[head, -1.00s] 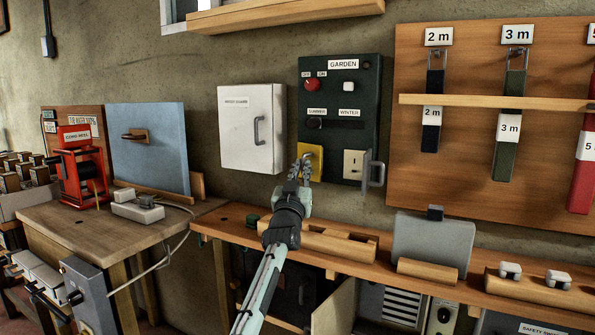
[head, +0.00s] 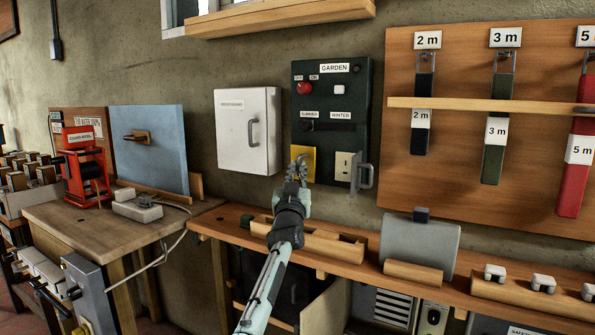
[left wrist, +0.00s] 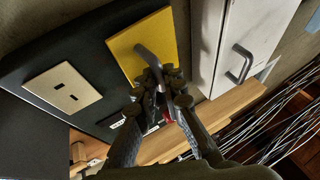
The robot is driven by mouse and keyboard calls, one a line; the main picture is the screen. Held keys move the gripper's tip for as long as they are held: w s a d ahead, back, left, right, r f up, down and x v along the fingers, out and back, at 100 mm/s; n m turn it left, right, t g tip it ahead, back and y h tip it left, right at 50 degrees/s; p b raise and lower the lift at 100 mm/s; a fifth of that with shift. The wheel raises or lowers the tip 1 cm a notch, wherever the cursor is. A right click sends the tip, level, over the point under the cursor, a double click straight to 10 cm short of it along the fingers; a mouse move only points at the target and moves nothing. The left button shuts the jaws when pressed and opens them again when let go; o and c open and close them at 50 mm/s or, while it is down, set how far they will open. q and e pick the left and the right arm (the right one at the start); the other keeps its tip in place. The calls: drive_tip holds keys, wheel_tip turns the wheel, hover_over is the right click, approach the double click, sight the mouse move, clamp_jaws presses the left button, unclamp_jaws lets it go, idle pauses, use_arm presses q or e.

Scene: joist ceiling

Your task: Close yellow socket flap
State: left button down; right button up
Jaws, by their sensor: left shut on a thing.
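The yellow socket flap (head: 309,157) is at the lower left of the dark green GARDEN panel (head: 330,92). In the left wrist view the flap (left wrist: 146,37) is a yellow plate with a curved grey handle (left wrist: 146,57); it looks about flat to the panel, though I cannot tell if it is fully shut. My left gripper (head: 297,172) is in front of the flap, and its fingers (left wrist: 160,82) are shut on the handle. They hide the flap's lower part. My right gripper is not in view.
A cream socket (head: 344,166) with a grey handle (head: 365,177) beside it is right of the flap. A white wall cabinet (head: 246,132) is close on the left. Below is a wooden shelf with a wooden holder (head: 335,246) and a grey plate (head: 420,245).

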use_arm(q)
drive_tip(key=shift+a+r, duration=0.25)
drive_tip(key=shift+r, duration=0.1)
drive_tip(key=c, duration=1.9)
unclamp_jaws()
drive_tip(key=shift+w, duration=0.1)
drive_tip(key=shift+f, duration=0.15)
drive_tip(key=v, duration=1.2)
